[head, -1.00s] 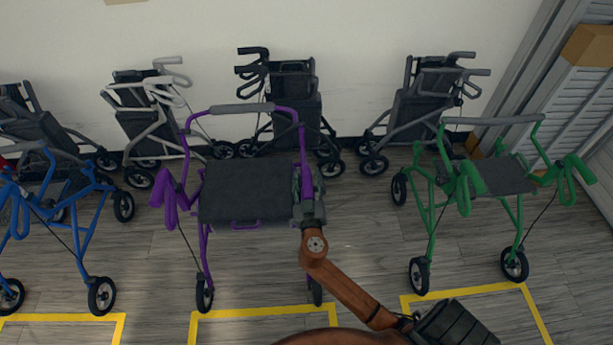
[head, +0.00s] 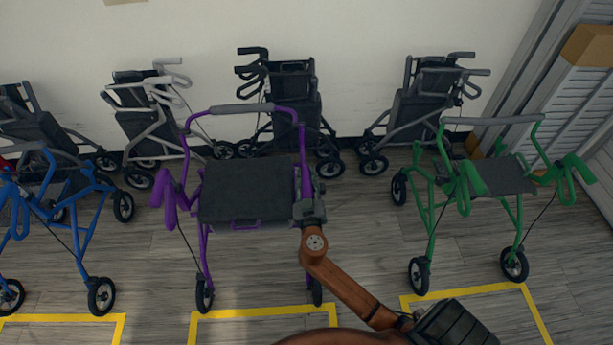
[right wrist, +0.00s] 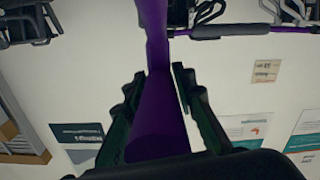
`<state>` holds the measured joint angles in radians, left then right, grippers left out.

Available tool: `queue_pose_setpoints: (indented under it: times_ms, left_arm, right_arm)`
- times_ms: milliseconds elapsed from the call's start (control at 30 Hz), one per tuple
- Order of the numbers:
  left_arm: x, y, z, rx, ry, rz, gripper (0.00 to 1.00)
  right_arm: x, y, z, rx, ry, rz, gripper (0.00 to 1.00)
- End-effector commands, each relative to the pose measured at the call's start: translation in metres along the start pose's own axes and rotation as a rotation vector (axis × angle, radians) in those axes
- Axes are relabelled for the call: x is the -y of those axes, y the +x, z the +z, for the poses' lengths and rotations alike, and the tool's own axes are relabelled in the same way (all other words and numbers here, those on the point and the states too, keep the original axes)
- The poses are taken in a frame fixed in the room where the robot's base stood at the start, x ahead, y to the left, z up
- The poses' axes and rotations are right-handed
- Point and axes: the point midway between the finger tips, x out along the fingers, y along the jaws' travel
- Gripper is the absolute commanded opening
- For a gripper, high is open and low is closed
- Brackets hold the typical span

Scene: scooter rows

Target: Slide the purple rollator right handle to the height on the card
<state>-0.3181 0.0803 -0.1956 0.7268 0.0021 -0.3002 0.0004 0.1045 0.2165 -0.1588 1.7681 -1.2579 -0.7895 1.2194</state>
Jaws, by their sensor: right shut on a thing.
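The purple rollator (head: 244,225) stands in the middle of the head view, its dark seat between two handles. Its left-side handle (head: 171,205) is free. My right gripper (head: 308,208) is at the right handle (head: 306,181) and covers part of it. In the right wrist view the purple handle (right wrist: 160,115) runs between the two dark fingers (right wrist: 157,95), and the gripper is shut on it. A small tan card (right wrist: 266,71) is on the wall in the wrist view; its writing is too blurred to read. My left gripper is not in view.
A blue rollator (head: 85,240) stands left and a green one (head: 430,220) right. Several folded grey and black rollators line the wall behind. Yellow floor markings (head: 262,312) lie in front. Posters (right wrist: 245,130) hang on the wall. Floor between the rollators is clear.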

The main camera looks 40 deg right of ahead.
Motion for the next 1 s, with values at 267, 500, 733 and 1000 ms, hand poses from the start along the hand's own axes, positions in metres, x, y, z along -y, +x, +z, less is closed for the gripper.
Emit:
queue_pose_setpoints:
  times_ms: [267,500,733,1000]
  left_arm:
    - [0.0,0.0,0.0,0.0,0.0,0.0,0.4]
    - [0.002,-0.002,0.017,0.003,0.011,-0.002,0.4]
    - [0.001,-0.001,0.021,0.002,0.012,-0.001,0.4]
    - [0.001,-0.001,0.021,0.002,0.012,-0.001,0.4]
  right_arm:
    - [0.001,0.0,0.0,0.001,0.0,-0.001,0.0]
    - [-0.004,0.0,-0.025,-0.005,0.005,0.0,0.0]
    - [-0.005,0.0,-0.029,-0.005,0.0,0.0,0.0]
    - [-0.005,0.0,-0.027,-0.003,0.0,0.0,0.34]
